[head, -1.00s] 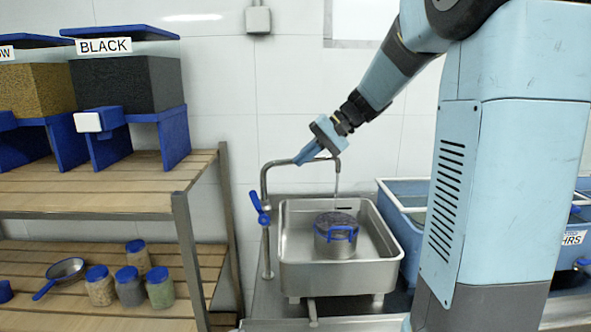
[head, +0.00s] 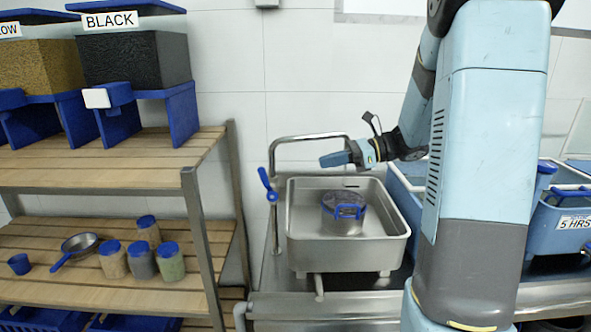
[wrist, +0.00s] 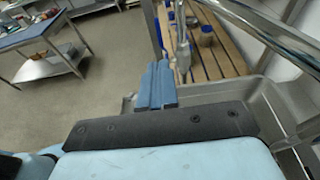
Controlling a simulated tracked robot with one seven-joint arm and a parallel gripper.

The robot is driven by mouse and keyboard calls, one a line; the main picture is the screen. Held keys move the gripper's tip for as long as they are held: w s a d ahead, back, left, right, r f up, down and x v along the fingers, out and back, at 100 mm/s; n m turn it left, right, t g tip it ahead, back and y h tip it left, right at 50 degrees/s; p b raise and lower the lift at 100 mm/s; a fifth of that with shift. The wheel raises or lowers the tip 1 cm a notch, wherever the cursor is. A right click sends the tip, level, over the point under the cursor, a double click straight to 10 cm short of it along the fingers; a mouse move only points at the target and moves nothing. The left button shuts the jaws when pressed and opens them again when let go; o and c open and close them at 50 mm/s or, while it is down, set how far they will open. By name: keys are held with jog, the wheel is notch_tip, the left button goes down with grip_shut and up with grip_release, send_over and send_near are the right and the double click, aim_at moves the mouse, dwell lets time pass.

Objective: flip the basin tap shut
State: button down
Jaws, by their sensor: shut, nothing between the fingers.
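The basin tap (head: 300,138) is a steel pipe that rises at the left of the steel basin (head: 305,262) and bends over it. Its blue lever (head: 267,184) sits on the upright and tilts up to the left. A thin pale line, perhaps water, hangs beneath the spout, partly hidden by my gripper. My gripper (head: 335,159) is shut and empty, just below the spout and to the right of the lever, apart from it. In the wrist view, its closed blue fingers (wrist: 157,84) point toward the tap upright (wrist: 182,45); the lever is unclear there.
A lidded pot (head: 343,212) stands in the basin. A wooden shelf (head: 120,165) with blue-lidded jars (head: 141,260) and a pan (head: 80,244) is at the left. Blue tubs (head: 560,225) stand at the right. Open floor (wrist: 60,110) shows in the wrist view.

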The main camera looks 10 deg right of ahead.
aim_at(264, 177)
jog(key=x, duration=1.3)
jog(key=shift+a+f, duration=0.15)
jog(key=shift+a, duration=0.2)
jog(key=shift+w, duration=0.1)
